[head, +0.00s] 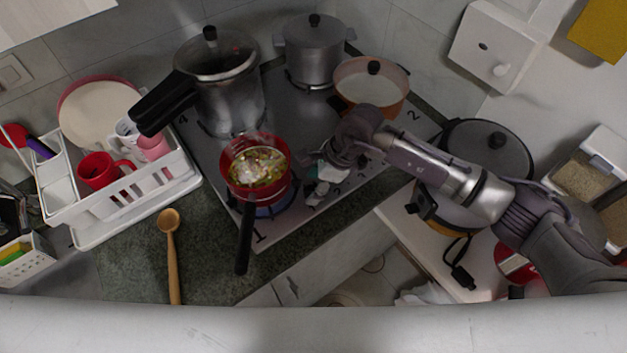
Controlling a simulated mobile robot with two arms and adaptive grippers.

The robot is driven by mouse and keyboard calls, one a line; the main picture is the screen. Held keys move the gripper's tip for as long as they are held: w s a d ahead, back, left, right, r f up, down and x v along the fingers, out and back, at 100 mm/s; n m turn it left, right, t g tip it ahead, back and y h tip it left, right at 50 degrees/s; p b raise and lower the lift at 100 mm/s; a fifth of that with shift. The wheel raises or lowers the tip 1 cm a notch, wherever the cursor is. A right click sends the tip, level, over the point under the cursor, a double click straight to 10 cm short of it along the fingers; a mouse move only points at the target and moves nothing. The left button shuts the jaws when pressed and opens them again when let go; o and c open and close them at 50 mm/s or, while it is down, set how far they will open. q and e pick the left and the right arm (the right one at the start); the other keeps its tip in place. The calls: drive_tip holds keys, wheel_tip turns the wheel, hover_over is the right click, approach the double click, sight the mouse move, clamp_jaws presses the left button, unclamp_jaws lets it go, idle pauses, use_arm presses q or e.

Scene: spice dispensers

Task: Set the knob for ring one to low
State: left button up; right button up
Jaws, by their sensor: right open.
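The stovetop (294,110) has printed ring numbers. Ring one (259,238), at the front left, has blue flame showing under a red pan (232,185) of food. Small grey knobs (315,198) sit near the front middle of the stovetop, to the right of the red pan. Which of them belongs to ring one I cannot tell. My right gripper (325,168) reaches in from the right and is open just above the knobs, partly covering them. Whether it touches a knob I cannot tell. My left gripper is not in view.
The red pan's black handle (244,235) points to the front. A pressure cooker (222,85), a grey pot (313,48) and an orange pot (371,82) stand behind. A dish rack (120,195) and wooden spoon (171,250) are left. A black-lidded cooker (486,150) is right.

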drive_tip(key=shift+a+f, duration=0.15)
drive_tip(key=shift+f, duration=0.2)
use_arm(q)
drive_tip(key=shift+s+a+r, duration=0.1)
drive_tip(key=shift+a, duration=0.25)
use_arm(e)
drive_tip(key=shift+c, duration=0.2)
drive_tip(key=c, duration=1.1)
drive_tip(key=shift+o, duration=0.2)
drive_tip(key=shift+f+m+t+b, duration=0.15)
drive_tip(key=shift+m+t+b, duration=0.4)
drive_tip(key=shift+m, duration=0.45)
drive_tip(key=m, duration=0.2)
drive_tip(key=shift+m+t+b, duration=0.3)
drive_tip(key=shift+t+b, duration=0.05)
drive_tip(key=shift+b, duration=0.05)
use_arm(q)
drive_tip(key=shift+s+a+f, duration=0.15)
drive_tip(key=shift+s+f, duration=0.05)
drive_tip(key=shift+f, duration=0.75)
